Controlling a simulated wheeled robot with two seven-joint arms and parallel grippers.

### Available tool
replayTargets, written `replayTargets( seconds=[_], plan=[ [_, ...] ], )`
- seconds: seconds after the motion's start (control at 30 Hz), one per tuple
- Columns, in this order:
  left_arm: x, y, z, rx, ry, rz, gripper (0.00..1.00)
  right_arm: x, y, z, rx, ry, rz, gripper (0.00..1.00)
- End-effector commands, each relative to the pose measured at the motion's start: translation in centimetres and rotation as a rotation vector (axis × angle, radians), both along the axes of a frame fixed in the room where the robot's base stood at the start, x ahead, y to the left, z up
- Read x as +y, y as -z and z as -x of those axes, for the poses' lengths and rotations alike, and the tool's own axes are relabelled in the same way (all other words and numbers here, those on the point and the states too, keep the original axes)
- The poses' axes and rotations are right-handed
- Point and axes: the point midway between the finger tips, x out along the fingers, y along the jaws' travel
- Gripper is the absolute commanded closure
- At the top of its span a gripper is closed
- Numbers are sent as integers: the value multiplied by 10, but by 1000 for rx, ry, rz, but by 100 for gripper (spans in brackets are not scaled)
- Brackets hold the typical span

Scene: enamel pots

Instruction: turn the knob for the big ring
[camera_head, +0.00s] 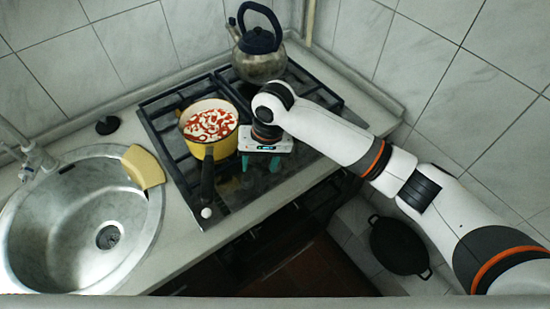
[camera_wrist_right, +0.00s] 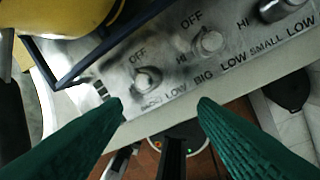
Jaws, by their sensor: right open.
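The knob for the big ring (camera_wrist_right: 209,42) is the middle one on the steel panel, with BIG printed below it and OFF, HI and LOW around it. In the right wrist view it lies beyond the green fingertips of my right gripper (camera_wrist_right: 159,106), which are apart with nothing between them. The head view shows this gripper (camera_head: 260,165) over the front of the stove (camera_head: 228,190), hiding part of the panel. I cannot tell its height above the panel. My left gripper is not in view.
Another knob (camera_wrist_right: 147,79) sits left of the big-ring knob, and the small-ring knob (camera_wrist_right: 280,9) sits right. A yellow pot (camera_head: 222,148) with its dark handle stands close left of my gripper. A kettle (camera_head: 260,62) stands behind. A sink (camera_head: 65,235) is at left.

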Motion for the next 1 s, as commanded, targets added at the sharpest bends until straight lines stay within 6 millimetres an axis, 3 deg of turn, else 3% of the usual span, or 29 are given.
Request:
replayTargets(
  seconds=[0.03, 0.2, 0.43, 0.57, 1.0],
  plan=[
    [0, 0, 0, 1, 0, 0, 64, -8, -10, -17, -4, 46, 48, 46],
    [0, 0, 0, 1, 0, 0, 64, -27, -34, -49, 2, 186, 149, 46],
    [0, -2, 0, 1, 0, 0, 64, -36, -40, -61, 5, 252, 184, 46],
    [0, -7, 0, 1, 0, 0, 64, -36, -24, -61, 7, 252, 184, 46],
    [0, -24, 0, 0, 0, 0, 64, -36, 58, -61, 5, 250, 184, 46]
  ],
)
